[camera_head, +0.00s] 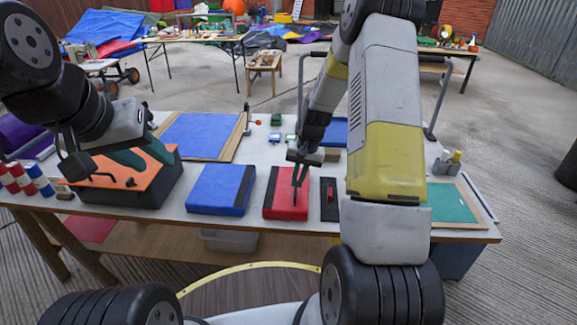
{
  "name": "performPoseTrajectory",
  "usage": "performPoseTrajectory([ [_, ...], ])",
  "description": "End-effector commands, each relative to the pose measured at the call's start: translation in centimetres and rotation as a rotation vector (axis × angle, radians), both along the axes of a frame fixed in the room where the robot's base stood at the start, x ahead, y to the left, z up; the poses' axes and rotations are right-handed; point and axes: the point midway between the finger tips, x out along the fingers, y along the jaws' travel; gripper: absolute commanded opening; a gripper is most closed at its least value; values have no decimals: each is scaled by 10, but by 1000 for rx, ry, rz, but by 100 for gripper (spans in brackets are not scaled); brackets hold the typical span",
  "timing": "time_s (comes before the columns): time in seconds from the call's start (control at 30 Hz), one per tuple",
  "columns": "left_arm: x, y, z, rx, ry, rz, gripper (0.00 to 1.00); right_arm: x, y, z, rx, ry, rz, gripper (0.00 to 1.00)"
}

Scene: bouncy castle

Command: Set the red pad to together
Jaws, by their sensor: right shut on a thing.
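The red pad (284,209) lies near the front edge of the white table, with a dark strip along its left side. My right gripper (297,197) points down over it, its narrow fingers close together and shut on the pad; the exact contact is hard to see. The blue pad (213,191) lies to the left with a dark strip on its right side, and a gap separates the two pads. My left gripper (76,167) hangs over the left end of the table, away from both pads; its jaw opening is unclear.
A dark box with an orange top (131,172) stands left of the blue pad. A black plate with a red piece (329,194) lies just right of the red pad. A blue board (201,136) lies behind, and a green board (449,202) lies at the right.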

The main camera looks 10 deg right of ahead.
Motion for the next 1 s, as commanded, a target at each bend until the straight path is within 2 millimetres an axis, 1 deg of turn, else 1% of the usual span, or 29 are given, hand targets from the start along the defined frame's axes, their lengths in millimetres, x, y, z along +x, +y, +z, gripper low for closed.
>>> performPoseTrajectory([
  [0.1, 0, 0, 0, 0, 0, 0, 36, 1, 1, 1, -1, -2, 0, 0],
  [0.17, 0, 0, 0, 0, 0, 0, 36, 2, 5, 1, 1, -2, 2, 0],
  [0.4, 0, 0, 0, 0, 0, 0, 36, 14, 49, 0, 0, -2, 6, 0],
  [0.5, 0, 0, 0, 0, 0, 0, 36, 17, 59, 0, 0, -2, 4, 0],
  [0.8, 0, 0, 0, 0, 0, 0, 36, 18, 63, 1, 3, -3, 2, 0],
  [0.83, 0, 0, 0, 0, 0, 0, 36, 18, 63, 1, 3, -3, 2, 12],
  [0.93, 0, 0, 0, 0, 0, 0, 36, 18, 63, 1, 3, -2, 2, 31],
  [1.0, 0, 0, 0, 0, 0, 0, 36, 18, 62, 0, 2, -2, 2, 32],
])
